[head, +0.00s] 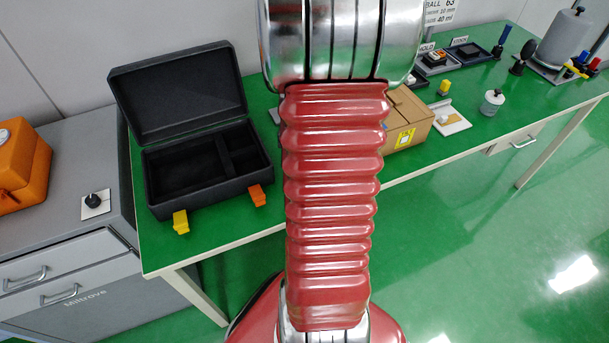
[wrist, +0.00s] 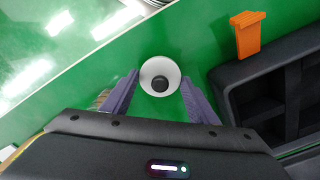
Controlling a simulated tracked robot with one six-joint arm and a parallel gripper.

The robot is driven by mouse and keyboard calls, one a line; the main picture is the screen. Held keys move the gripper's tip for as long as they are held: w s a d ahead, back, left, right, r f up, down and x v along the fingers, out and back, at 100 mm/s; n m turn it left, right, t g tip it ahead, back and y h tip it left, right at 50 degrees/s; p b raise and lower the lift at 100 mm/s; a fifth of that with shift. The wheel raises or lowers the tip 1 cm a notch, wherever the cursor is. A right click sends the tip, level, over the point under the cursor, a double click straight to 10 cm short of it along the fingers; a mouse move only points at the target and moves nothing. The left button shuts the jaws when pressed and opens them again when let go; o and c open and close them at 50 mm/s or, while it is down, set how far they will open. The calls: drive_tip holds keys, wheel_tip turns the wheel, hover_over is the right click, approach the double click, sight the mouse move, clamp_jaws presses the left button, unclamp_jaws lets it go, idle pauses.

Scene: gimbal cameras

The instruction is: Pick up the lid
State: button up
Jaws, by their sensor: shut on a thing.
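In the wrist view, a white round lid (wrist: 146,82) with a dark knob in its middle lies between the tips of my gripper (wrist: 160,78). The two purple-grey fingers close on its left and right edges. Green surface shows behind the lid; I cannot tell how high the lid is above the table. In the head view my arm hides my gripper and the lid.
An open black case (head: 205,195) stands on the green table (head: 165,245); its orange latch (wrist: 247,38) is right of the lid in the wrist view. A cardboard box (head: 408,122), small white bottle (head: 492,103) and several tools stand farther right. Grey drawers (head: 70,270) adjoin the left.

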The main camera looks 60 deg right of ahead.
wheel_tip(320, 180, up, 7)
drive_tip(key=shift+r, duration=0.2)
drive_tip(key=shift+s, duration=0.1)
idle(0.6)
